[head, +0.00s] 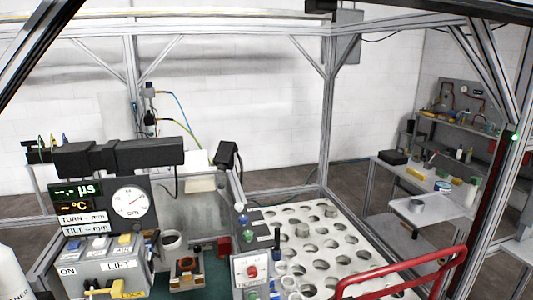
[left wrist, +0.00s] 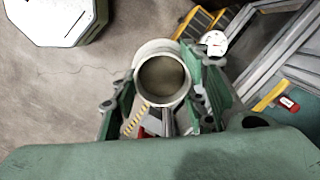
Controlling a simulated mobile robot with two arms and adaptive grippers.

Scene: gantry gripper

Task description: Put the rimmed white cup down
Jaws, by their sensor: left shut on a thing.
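The rimmed white cup (left wrist: 142,52) is in the left wrist view, seen from above into its dark grey inside. My left gripper (left wrist: 163,85) is shut on it, with green-padded fingers on both sides of its wall. Below the cup the view shows a grey floor at a distance, with no surface touching the cup that I can make out. The cup's lower part is hidden by the fingers. I cannot make out my left gripper in the head view. My right gripper shows in neither view.
In the head view, a white plate with round holes (head: 318,225) lies inside the metal frame, beside a red rail (head: 400,268). A control box (head: 100,262) with a dial stands at the left. Shelves and a side table (head: 425,208) are at the right.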

